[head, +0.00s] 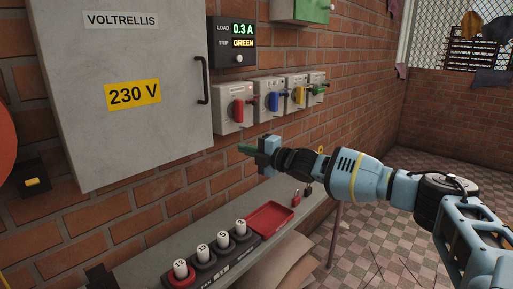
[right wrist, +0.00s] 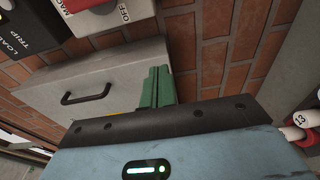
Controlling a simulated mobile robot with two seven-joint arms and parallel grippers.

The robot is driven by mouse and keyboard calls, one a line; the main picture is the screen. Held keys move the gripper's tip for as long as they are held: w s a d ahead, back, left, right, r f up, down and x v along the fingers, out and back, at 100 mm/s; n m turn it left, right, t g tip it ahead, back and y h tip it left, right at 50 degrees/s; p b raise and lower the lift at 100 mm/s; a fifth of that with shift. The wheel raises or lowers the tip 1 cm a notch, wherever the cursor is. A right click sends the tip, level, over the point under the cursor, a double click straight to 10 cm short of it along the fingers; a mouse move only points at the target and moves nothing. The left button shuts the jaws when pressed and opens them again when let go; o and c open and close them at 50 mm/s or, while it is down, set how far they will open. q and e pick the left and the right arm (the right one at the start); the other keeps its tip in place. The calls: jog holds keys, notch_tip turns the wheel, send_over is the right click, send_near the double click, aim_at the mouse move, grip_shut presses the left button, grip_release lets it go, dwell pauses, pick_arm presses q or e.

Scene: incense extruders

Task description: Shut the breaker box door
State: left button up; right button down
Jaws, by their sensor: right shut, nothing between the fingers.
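The breaker box door (head: 130,60) is a grey panel at the upper left of the head view, marked VOLTRELLIS and 230 V. Its black handle (head: 203,80) is on the right edge. The door face lies roughly along the wall; no box interior or clear gap shows. The door (right wrist: 115,75) and its handle (right wrist: 86,93) also show in the right wrist view. My right gripper (head: 247,149) is shut and empty, right of and below the handle, apart from the door. Its green fingers (right wrist: 157,87) are together in the wrist view. My left gripper is out of view.
A row of switches with coloured handles (head: 272,101) and a load display (head: 232,42) are on the brick wall right of the door. Below is a narrow shelf (head: 150,268) with several numbered plugs (head: 202,254) and a red tray (head: 270,218).

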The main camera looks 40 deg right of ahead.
jog(key=shift+s+d, duration=0.2)
jog(key=shift+d, duration=1.5)
